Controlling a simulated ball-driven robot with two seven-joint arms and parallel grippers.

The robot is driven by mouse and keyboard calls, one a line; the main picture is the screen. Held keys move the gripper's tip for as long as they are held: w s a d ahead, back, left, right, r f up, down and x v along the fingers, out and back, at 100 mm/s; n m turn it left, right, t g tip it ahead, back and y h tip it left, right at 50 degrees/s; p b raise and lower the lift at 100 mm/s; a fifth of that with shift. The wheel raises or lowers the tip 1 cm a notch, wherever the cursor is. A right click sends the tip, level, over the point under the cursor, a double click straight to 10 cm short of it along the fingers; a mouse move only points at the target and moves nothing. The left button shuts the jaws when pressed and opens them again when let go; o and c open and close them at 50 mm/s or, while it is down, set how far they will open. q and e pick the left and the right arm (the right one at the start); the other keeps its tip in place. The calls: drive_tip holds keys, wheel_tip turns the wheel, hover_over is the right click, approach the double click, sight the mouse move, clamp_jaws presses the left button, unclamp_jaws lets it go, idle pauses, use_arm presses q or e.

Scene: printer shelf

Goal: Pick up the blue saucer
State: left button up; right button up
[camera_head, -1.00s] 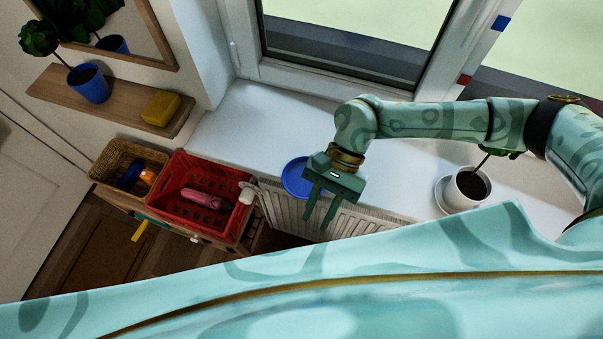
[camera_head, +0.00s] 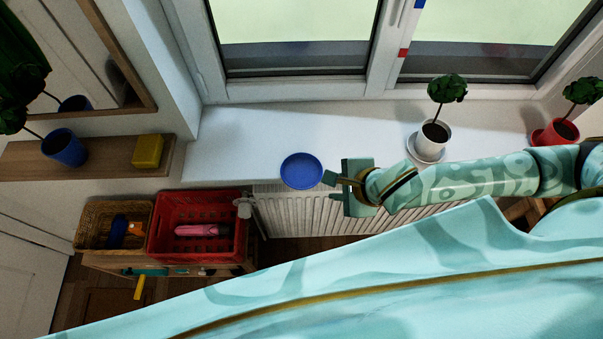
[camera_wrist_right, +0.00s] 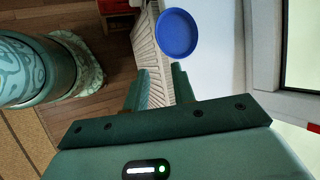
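The blue saucer (camera_head: 302,171) lies empty on the white windowsill (camera_head: 240,140), at its front edge above the radiator. It also shows in the right wrist view (camera_wrist_right: 178,34), beyond the fingertips. My right gripper (camera_head: 332,187) is just right of the saucer in the head view, its fingers pointing left. In the right wrist view the gripper (camera_wrist_right: 160,78) has its two fingers apart with nothing between them, so it is open and short of the saucer. My left gripper is not in view.
A white potted plant on a saucer (camera_head: 431,140) and a red potted plant (camera_head: 556,133) stand on the sill to the right. A red crate (camera_head: 200,248) and a wicker basket (camera_head: 92,222) are at the lower left. A shelf (camera_head: 85,160) holds a blue pot and yellow block.

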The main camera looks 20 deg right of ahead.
drive_tip(key=b, duration=0.2)
approach(302, 172)
drive_tip(key=s+a+f, duration=0.1)
drive_tip(key=s+a, duration=0.1)
drive_tip(key=s, duration=0.2)
drive_tip(key=x, duration=0.2)
drive_tip(key=b+x, duration=0.1)
drive_tip(key=x, duration=0.2)
drive_tip(key=shift+a+f, duration=0.25)
drive_tip(key=shift+a, duration=0.05)
clamp_jaws()
